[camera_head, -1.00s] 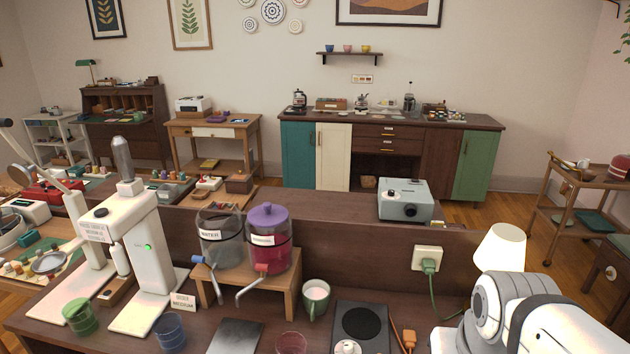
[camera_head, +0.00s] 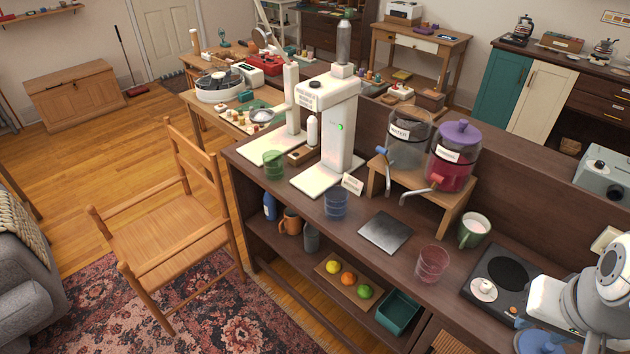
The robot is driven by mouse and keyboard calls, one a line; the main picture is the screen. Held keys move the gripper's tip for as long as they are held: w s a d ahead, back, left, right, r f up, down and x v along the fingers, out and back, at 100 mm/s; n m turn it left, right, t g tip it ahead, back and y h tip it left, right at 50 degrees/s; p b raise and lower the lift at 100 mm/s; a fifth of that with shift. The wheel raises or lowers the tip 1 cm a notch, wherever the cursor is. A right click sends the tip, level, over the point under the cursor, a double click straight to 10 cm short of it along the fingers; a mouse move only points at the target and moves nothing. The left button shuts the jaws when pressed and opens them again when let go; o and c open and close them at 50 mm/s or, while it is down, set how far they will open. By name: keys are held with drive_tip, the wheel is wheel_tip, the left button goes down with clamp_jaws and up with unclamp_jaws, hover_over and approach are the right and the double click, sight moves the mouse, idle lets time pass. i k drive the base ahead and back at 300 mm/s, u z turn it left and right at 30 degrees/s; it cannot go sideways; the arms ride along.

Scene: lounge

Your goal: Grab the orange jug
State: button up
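The orange jug (camera_head: 289,222) stands on the lower shelf of the dark wooden counter (camera_head: 292,206), at the left end. It is small and brownish orange. It stands between a blue bottle (camera_head: 270,206) and a grey cylindrical vessel (camera_head: 311,237). The counter top is above it. White and grey parts of my arm show at the lower right, far from the jug. My gripper's fingers are not visible.
A wooden chair (camera_head: 172,232) stands left of the counter, near the shelf's open front. On the shelf to the right are a board with fruit (camera_head: 348,279) and a teal bin (camera_head: 398,311). Glasses and dispensers crowd the counter top. A rug (camera_head: 215,325) covers the front floor.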

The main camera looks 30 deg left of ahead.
sight(293, 222)
drive_tip(key=u, duration=2.75)
drive_tip(key=i, duration=2.35)
drive_tip(key=z, duration=2.4)
